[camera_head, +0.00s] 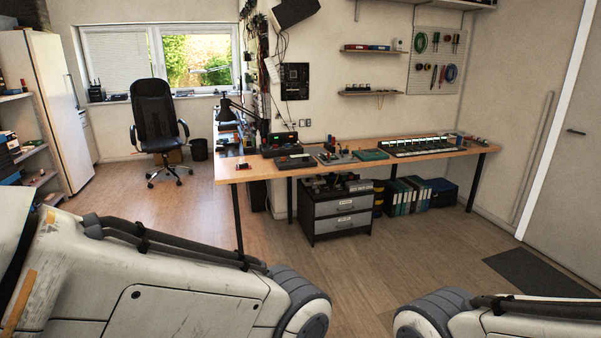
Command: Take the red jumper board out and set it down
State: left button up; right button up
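A workbench (222,173) with a wooden top runs along the back wall. Several dark and green devices stand along the bench top, including a dark box (296,161) and a green board (371,155). A two-drawer cabinet (342,222) stands under the bench with its drawers shut. Only the upper links of my two arms show at the bottom; neither gripper is in view.
The wooden floor (375,270) between me and the bench is clear. An office chair (158,125) stands at the back left, and a shelf unit (38,180) at the far left. Binders (408,195) stand under the bench. A dark mat (538,272) lies by the door (556,140).

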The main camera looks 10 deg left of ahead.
aim_at(245, 167)
jog(key=u, duration=0.4)
jog(key=i, duration=1.65)
jog(key=u, duration=0.65)
jog(key=i, duration=3.3)
jog(key=z, duration=0.1)
